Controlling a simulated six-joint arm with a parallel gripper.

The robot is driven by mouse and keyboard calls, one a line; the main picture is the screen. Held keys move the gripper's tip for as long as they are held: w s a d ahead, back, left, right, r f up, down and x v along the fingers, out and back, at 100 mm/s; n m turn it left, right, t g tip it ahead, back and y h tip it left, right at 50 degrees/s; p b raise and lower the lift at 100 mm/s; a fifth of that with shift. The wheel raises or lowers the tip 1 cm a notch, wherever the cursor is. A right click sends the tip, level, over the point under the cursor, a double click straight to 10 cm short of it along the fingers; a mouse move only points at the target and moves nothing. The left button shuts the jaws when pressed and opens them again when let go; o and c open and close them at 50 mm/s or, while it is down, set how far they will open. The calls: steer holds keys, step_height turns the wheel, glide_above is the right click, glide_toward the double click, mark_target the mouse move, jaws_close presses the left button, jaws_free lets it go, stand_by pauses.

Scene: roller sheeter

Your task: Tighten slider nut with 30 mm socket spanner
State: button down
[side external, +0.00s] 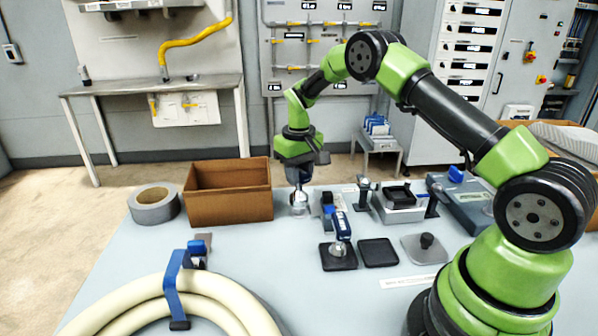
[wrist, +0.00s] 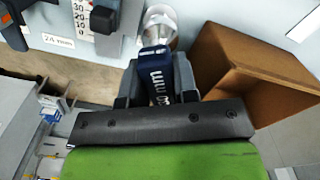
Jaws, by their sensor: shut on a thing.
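My gripper (side external: 302,163) is shut on a blue-handled socket spanner (side external: 299,196), which hangs upright with its bright metal socket low, close to the bench top. In the wrist view the blue handle (wrist: 158,72) sits between the two dark fingers. Its label ends in "mm", but the number is not readable. The socket end (wrist: 160,24) is at the top of that view. A second blue-handled tool (side external: 341,226) stands on a black square pad. A scale plate (wrist: 80,18) marked 30 to 0 carries a dark block (wrist: 104,19). I cannot make out the slider nut.
An open cardboard box (side external: 228,207) stands just left of the spanner, with a grey tape roll (side external: 154,205) beyond it. A thick cream hose coil (side external: 232,312) fills the front left. An empty black tray (side external: 378,252) and a grey plate with a black knob (side external: 426,247) lie right.

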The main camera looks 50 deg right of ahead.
steer(key=shift+f, duration=1.2)
stand_by(0.3)
steer(key=m, duration=0.3)
steer(key=shift+m, duration=0.3)
steer(key=shift+m, duration=0.5)
steer(key=m, duration=0.2)
steer(key=shift+m, duration=0.3)
